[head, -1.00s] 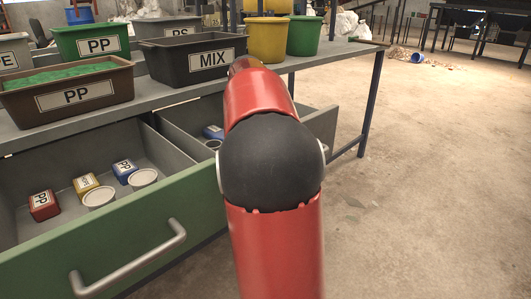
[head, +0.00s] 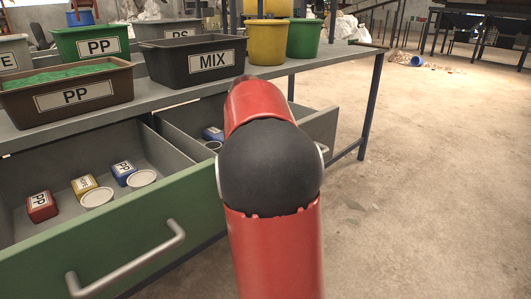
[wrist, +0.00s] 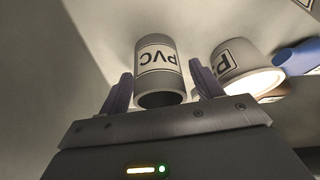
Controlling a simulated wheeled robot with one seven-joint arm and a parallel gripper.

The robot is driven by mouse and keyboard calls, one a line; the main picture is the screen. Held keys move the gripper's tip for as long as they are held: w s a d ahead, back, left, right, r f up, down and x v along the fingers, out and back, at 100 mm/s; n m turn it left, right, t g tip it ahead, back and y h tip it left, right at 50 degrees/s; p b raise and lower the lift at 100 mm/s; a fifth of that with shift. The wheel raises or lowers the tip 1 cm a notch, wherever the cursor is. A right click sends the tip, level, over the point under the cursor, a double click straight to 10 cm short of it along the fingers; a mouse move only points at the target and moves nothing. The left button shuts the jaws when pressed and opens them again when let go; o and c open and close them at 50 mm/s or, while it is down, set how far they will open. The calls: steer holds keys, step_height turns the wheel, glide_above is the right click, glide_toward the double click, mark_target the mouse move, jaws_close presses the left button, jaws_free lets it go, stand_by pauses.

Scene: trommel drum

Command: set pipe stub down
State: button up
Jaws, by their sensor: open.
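The pipe stub (wrist: 159,54) is a grey tube with a PVC label, seen in the wrist view with its dark open end towards me. It stands between the two fingers of my gripper (wrist: 160,76). The fingers are apart, with a visible gap at least on the right side. A pale surface lies behind it. In the head view my red arm hides the gripper and the stub.
A pale labelled cup (wrist: 236,62) and a blue item (wrist: 299,57) are close right of the stub. The open green-fronted drawer (head: 150,222) holds labelled blocks and round cups. Above it, the bench carries the MIX bin (head: 176,63) and PP bins.

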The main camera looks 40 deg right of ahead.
steer(key=shift+r, duration=0.1)
steer(key=p+v, duration=0.2)
steer(key=v, duration=1)
